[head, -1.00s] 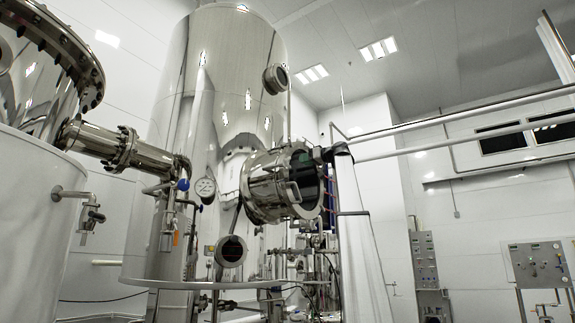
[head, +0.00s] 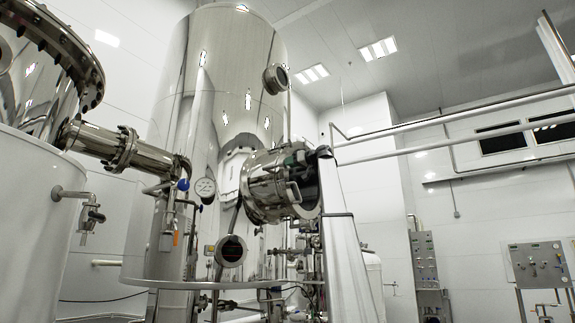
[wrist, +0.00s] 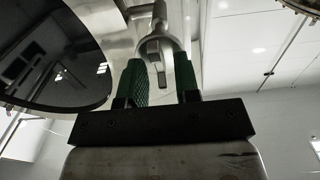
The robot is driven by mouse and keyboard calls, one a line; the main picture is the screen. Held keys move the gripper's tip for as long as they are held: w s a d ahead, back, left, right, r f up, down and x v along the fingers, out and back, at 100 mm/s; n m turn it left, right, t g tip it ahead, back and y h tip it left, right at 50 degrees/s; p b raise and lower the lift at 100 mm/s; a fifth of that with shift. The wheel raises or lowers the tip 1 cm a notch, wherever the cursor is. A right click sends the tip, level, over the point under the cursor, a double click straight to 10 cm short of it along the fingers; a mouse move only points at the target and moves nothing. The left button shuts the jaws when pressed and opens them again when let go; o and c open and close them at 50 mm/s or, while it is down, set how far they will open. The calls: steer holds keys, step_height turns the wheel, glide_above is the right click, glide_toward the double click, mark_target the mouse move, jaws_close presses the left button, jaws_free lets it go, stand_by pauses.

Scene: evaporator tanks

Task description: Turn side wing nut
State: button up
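The side wing nut (wrist: 155,47) is a grey metal piece with a rounded collar, at the top middle of the wrist view. My gripper (wrist: 159,62) has two green textured fingers, spread apart, with the nut's lower part just beyond and between their tips. I cannot tell whether either finger touches it. In the head view, my gripper (head: 297,157) is at the upper right of the round steel side port (head: 262,190) on the tall tank. The wing nut cannot be made out clearly there.
The tall polished tank (head: 225,80) fills the middle of the head view. A dark round glass (wrist: 60,60) lies close to the left finger in the wrist view. Control panels (head: 540,263) stand far right.

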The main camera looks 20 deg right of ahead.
jaws_close()
steer(key=shift+n, duration=1.2)
steer(key=shift+n, duration=1.1)
steer(key=shift+n, duration=1.2)
